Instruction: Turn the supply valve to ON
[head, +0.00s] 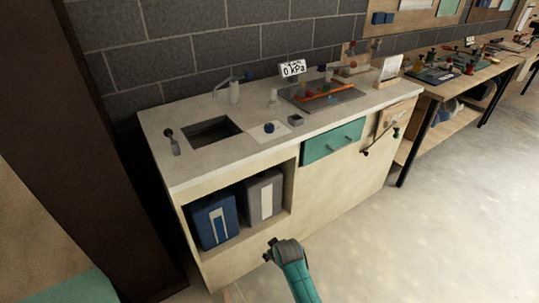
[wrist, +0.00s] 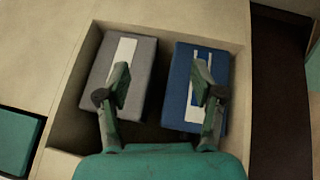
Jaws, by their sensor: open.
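I cannot tell for sure which part is the supply valve. A dark bar-like handle (head: 380,143) sits on the right part of the cabinet front, by a small wooden panel; its markings are too small to read. A display reading "0 kPa" (head: 292,68) stands at the back of the counter. Small coloured knobs and an orange bar lie on a grey plate (head: 343,97) in front of it. My gripper (wrist: 165,95) is open and empty, facing the open cubby low in the cabinet, left of and below the handle. In the head view its fingers are barely visible.
The cubby holds a blue bin (head: 213,219) and a grey bin (head: 263,197). The pale counter (head: 190,165) has a sink (head: 212,131) at left. A teal drawer (head: 332,142) is beside the cubby. A dark post (head: 100,150) stands at left. The floor at right is clear.

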